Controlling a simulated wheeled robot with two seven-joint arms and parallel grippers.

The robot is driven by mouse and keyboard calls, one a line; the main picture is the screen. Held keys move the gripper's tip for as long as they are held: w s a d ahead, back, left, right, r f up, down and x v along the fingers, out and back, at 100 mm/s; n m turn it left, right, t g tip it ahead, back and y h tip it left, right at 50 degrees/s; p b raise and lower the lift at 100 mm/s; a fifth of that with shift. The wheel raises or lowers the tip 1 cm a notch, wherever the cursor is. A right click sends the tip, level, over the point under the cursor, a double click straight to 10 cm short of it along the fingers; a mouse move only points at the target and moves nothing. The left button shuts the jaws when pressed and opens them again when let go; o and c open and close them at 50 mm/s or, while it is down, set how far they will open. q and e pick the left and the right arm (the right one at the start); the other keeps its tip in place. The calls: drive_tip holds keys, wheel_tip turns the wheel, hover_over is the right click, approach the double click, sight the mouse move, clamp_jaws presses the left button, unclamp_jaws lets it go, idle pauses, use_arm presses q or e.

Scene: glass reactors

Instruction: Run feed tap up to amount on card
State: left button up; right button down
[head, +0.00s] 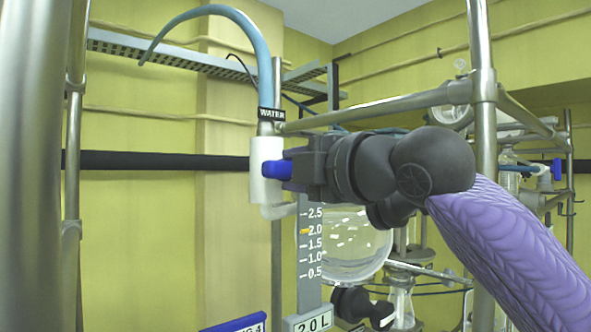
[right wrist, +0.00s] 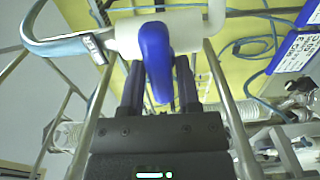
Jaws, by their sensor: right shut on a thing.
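The feed tap has a white body (head: 266,190) and a blue handle (head: 275,169), under a hose with a WATER label (head: 271,114). My right gripper (head: 288,168) comes from the right and is shut on the handle. In the right wrist view the blue handle (right wrist: 156,60) lies between the fingers (right wrist: 158,85), in front of the white tap body (right wrist: 190,33). A card (head: 313,321) reads 2.0 L. Above it, a grey scale (head: 309,260) has an orange mark by 2.0. The round glass vessel (head: 365,245) is partly hidden; its liquid level is unclear. My left gripper is out of view.
A metal post (head: 482,60) and crossbar stand close to my right arm. Another glass rig with a blue-handled tap (head: 556,169) stands at the far right. A blue-edged sign (head: 238,324) is cut off at the bottom. A dark pipe (head: 160,160) runs behind.

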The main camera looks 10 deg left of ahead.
drive_tip(key=shift+f, duration=0.1)
idle(0.3)
drive_tip(key=shift+c, duration=2.2)
unclamp_jaws()
drive_tip(key=shift+d, duration=0.1)
drive_tip(key=b+v, duration=0.5)
drive_tip(key=v, duration=0.5)
